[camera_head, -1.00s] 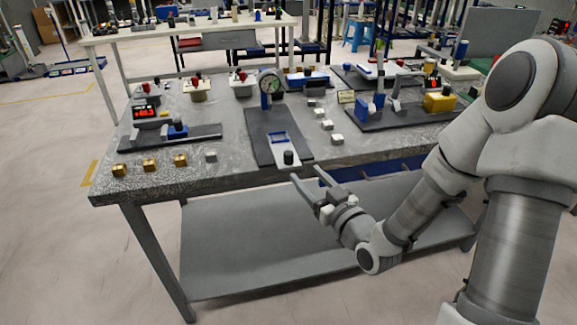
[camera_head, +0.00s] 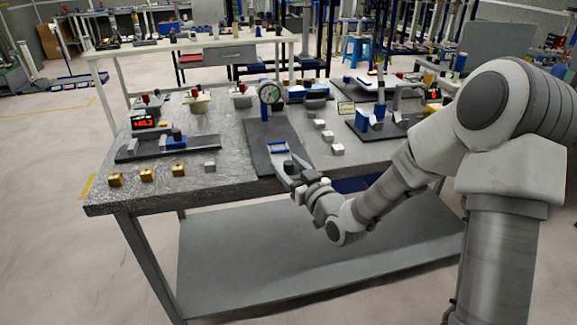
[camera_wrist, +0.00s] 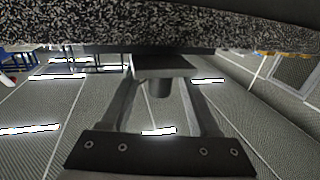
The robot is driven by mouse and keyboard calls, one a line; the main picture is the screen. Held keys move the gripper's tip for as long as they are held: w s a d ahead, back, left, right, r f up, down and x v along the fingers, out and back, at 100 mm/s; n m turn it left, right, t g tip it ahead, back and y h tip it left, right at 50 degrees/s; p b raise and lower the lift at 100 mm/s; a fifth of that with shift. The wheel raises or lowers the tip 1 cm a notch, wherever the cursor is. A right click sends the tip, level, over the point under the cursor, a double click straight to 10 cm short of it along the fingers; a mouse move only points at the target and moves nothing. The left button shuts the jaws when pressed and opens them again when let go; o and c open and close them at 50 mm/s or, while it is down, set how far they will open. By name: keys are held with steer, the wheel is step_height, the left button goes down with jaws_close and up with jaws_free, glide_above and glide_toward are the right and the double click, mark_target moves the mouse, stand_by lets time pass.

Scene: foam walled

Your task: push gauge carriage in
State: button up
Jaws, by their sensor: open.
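The gauge stand has a dark base plate (camera_head: 262,133) on the near side of the table, with a round dial gauge (camera_head: 269,92) at its far end. The carriage (camera_head: 279,148) shows as a blue frame at the plate's near end; my gripper hides much of the rest. My gripper (camera_head: 286,168) is at the carriage's near end, by the table's front edge. In the wrist view, its two open fingers stand either side of a dark round knob (camera_wrist: 160,88) below the carriage's pale plate (camera_wrist: 162,66). I cannot tell whether they touch it.
Several brass and grey blocks (camera_head: 147,174) line the front left edge of the table (camera_head: 210,187). A fixture with a red display (camera_head: 144,121) stands left of the gauge. Small pale blocks (camera_head: 327,136) lie close on its right. Another fixture (camera_head: 375,118) stands farther right.

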jaws_close()
stand_by(1.3)
